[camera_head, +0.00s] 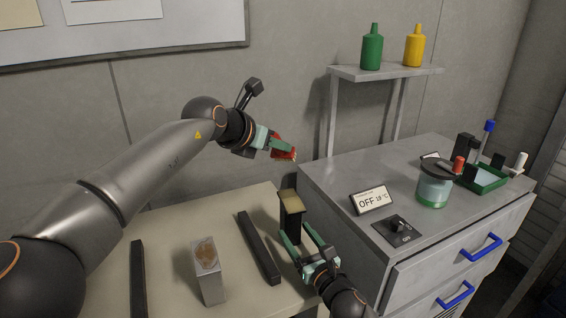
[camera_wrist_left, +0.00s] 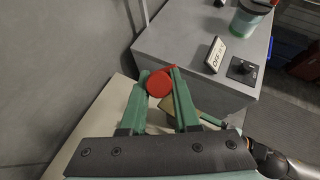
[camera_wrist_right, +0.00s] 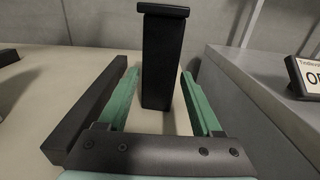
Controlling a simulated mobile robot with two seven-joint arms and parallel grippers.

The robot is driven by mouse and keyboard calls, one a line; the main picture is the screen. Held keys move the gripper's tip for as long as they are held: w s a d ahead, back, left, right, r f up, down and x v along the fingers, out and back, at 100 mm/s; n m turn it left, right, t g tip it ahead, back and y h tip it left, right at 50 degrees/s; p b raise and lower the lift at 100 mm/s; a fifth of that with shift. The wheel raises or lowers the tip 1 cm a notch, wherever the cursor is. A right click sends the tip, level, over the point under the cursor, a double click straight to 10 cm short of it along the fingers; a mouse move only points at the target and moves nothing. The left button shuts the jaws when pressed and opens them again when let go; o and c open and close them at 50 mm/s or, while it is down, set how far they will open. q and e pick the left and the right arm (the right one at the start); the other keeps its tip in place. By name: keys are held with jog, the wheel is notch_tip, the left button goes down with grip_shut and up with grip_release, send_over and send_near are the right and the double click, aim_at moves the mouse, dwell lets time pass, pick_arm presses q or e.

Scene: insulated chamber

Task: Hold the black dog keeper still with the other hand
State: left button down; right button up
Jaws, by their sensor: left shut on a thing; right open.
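The black dog keeper (camera_head: 290,222) appears to be the upright black post with a tan top on the pale bench. In the right wrist view the post (camera_wrist_right: 165,60) stands upright, with a wider cap. My right gripper (camera_head: 296,238) is open, low over the bench, with its green fingers on either side of the post's lower part; contact cannot be told. My left gripper (camera_head: 282,147) is higher, near the wall, shut on a red piece (camera_wrist_left: 159,84) with a round end. In the left wrist view the post's tan top shows partly behind the fingers.
Two dark bars (camera_head: 259,248) and a grey block (camera_head: 207,272) with a brownish top are on the bench. The grey cabinet (camera_head: 330,180) stands close on the right, carrying an OFF sign (camera_head: 371,201), a switch (camera_head: 399,228) and a jar (camera_head: 434,188).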

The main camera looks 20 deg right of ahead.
pick_arm(q)
jog(key=shift+f, duration=0.5)
jog(key=shift+r, duration=0.1)
